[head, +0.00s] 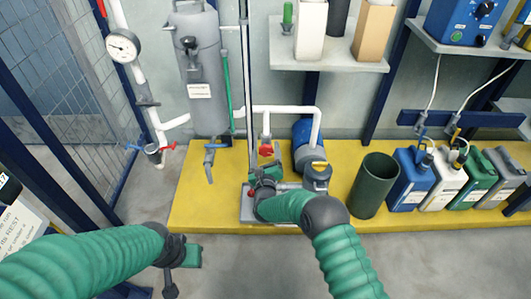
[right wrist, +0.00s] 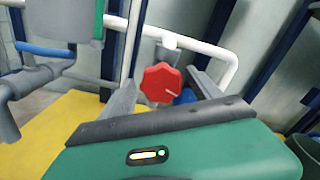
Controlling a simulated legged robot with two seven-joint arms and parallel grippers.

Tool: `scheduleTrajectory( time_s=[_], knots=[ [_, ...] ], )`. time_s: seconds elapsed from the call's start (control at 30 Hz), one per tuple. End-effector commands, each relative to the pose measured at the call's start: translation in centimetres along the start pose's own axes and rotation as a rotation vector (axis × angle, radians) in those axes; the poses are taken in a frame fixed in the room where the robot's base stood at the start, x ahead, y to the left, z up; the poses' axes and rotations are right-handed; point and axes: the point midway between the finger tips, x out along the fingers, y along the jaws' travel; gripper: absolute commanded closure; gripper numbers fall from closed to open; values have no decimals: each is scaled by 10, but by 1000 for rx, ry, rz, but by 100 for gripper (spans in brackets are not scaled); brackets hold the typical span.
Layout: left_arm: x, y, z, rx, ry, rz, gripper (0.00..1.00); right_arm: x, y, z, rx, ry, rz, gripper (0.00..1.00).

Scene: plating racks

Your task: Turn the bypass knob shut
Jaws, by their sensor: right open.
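The red bypass knob (head: 266,150) sits on the white pipe beside the tall grey filter vessel. In the right wrist view the knob (right wrist: 162,82) is an eight-sided red disc with a pale line pointing right and slightly down. My right gripper (head: 264,175) is just in front of and below it. Its open fingers (right wrist: 161,76) appear on either side of the knob, with gaps visible; I cannot tell how far the tips reach. My left gripper (head: 185,264) hangs low at the left, away from the knob, and its jaw opening is unclear.
The grey vessel (head: 203,72) stands left of the knob, with a blue-handled valve (head: 217,146) below it. A blue pump (head: 309,147), a dark green bin (head: 374,186) and several jugs (head: 413,176) stand to the right on the yellow platform (head: 205,220). A shelf (head: 335,57) hangs above.

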Motion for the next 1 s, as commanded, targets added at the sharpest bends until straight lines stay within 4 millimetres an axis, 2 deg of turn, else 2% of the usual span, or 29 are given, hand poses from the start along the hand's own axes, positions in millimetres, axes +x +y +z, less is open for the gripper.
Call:
scheduleTrajectory(
  time_s=[0.13, 0.23, 0.5, 0.7, 0.83, 1.0],
  knots=[
    [-6, 0, -1, 0, 0, 0, 64, -6, -1, 1, -1, 2, 1, 27],
    [-18, 0, -4, 0, 0, 0, 64, -22, -2, 4, -1, 3, 2, 27],
    [-57, 0, -14, 0, 0, 0, 64, -101, -2, 4, -2, 6, 6, 27],
    [-74, 0, -18, 0, 0, 0, 64, -149, 0, 2, -1, 5, 3, 27],
    [-78, 0, -18, 0, 0, 0, 64, -165, 0, 0, -1, 2, 2, 27],
    [-77, 0, -18, 0, 0, 0, 64, -169, 1, -1, -1, 1, 1, 27]
  ],
)
